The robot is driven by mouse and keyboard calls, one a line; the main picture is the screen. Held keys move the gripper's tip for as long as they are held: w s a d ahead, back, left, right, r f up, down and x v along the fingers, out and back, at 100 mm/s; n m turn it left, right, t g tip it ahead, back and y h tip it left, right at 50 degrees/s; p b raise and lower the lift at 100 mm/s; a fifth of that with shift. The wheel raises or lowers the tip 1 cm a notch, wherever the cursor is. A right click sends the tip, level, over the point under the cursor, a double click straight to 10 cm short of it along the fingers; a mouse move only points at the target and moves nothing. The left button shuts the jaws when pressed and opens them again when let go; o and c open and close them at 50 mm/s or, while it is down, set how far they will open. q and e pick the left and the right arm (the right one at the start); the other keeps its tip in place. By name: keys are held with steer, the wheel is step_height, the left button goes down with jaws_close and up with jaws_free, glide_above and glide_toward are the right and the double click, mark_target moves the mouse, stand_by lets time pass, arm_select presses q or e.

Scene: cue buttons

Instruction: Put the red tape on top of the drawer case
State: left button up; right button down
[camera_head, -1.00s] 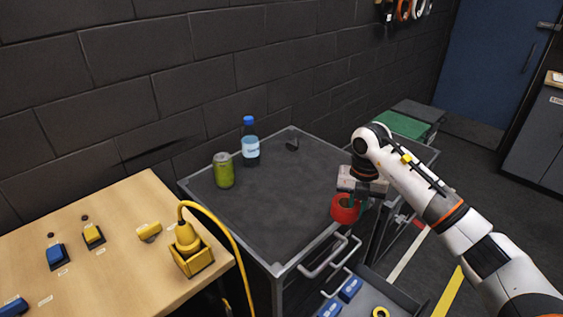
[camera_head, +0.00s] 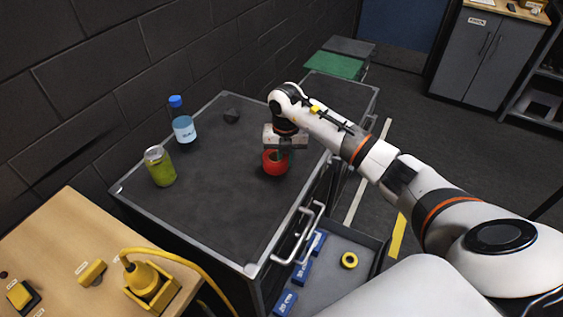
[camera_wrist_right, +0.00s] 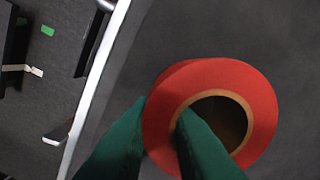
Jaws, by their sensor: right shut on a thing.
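The red tape (camera_head: 275,163) is a roll with a tan core, at the right part of the drawer case's dark top. My right gripper (camera_head: 285,151) is shut on the tape from above. In the right wrist view one green finger is inside the hole of the tape (camera_wrist_right: 262,112) and the other is outside, so its wall lies between them. I cannot tell whether the tape touches the top or is slightly above it. The drawer case (camera_head: 215,205) has a light metal rim and handles on its right side. My left gripper is not in view.
The middle top is clear. A wooden table (camera_head: 62,235) adjoins.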

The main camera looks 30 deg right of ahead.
mark_target(285, 167)
step_height(285, 167, down, 3)
steer(key=shift+f+p, duration=0.1)
steer(key=shift+p, duration=0.3)
steer(key=shift+f, duration=0.1)
steer(key=shift+f, duration=0.2)
steer(key=c, duration=1.4)
jaws_free()
steer(key=shift+o, duration=0.2)
